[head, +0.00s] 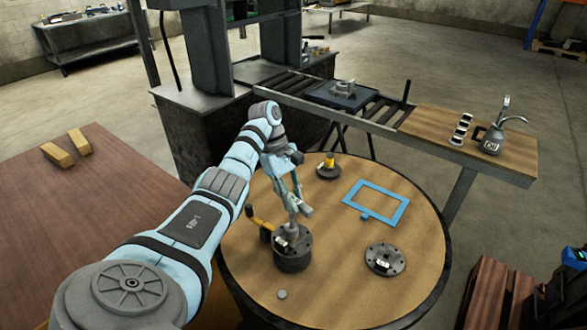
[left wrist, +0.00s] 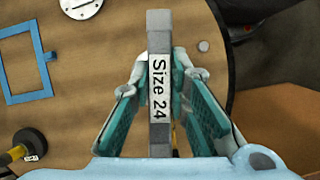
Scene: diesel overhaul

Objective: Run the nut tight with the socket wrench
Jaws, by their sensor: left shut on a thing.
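My left gripper (head: 296,205) is over the round table and shut on a grey metal tool, the socket wrench (head: 293,217). In the left wrist view the wrench (left wrist: 159,115) is a grey bar labelled "Size 24", between the fingers of the gripper (left wrist: 158,110). Below it in the head view stands a dark, flanged cylinder (head: 293,262) with a pale label on top. The wrench's lower end is close above or at this part; I cannot tell whether it touches. I cannot make out the nut. My right gripper is not in view.
A yellow-handled tool (head: 262,224) is beside the cylinder. A yellow-topped piece on a dark disc (head: 328,170), a blue frame (head: 377,200), a flat flange (head: 385,260) and a small grey puck (head: 282,295) lie on the round table (head: 340,290). Its front right is clear.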

